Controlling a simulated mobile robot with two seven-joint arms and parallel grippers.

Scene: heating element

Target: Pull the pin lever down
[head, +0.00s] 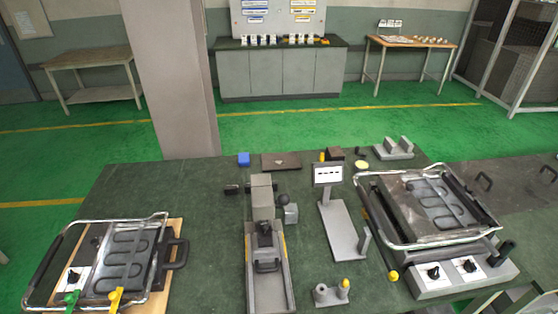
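A grey press-like fixture (262,197) stands in the middle of the green worktable. A black ball knob (283,199) sits at its right side, above a small grey block. A black clamp-like part (265,238) is on the fixture's long grey channel (270,292). A thin dark rod with a yellow tip (393,275) lies slanted right of centre. I cannot tell for sure which of these parts is the pin lever. Neither of my grippers is in view.
A heating element unit (125,262) lies at the left, with green and yellow parts at its front. A larger grill-like unit (430,205) stands at the right. A grey stand (344,232) and a small holder (331,294) lie between. Bare table (205,230) shows left of the fixture.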

